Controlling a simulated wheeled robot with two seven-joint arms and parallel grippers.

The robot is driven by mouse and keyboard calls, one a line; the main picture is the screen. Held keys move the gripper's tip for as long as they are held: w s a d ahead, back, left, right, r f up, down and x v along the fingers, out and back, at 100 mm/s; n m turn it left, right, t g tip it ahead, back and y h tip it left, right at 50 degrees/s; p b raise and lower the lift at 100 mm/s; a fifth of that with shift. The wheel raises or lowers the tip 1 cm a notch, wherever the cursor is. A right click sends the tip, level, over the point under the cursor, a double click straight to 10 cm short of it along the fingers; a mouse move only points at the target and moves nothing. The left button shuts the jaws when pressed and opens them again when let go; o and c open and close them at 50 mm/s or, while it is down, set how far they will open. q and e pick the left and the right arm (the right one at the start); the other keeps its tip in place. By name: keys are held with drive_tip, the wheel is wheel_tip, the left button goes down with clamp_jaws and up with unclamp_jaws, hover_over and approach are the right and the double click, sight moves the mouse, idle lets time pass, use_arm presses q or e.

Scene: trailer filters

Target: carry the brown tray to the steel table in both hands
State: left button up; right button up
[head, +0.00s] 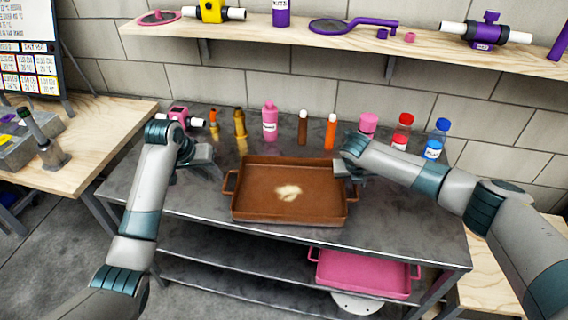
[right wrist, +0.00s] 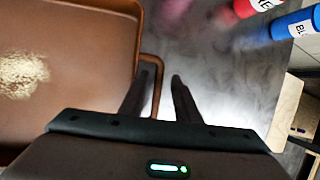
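The brown tray (head: 290,208) is level on the grey steel table (head: 190,195), near its front edge, with a small pale heap inside. It also shows in the right wrist view (right wrist: 85,75). My left gripper (head: 219,174) is at the tray's left handle; its fingers are too small to tell whether they are apart. My right gripper (right wrist: 160,82) is at the right handle. Its two fingers are apart, with the handle bar between them and a gap beside the right finger. It also shows in the head view (head: 345,180).
Several bottles, including a pink one (head: 270,122) and a blue-capped one (head: 436,140), stand along the table's back. A pink tray (head: 362,275) lies on the lower shelf. A wooden wall shelf (head: 340,38) hangs above. A wooden bench (head: 85,160) is on the left.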

drive_tip(key=v, duration=0.9)
drive_tip(key=shift+r, duration=0.15)
drive_tip(key=shift+s, duration=0.1)
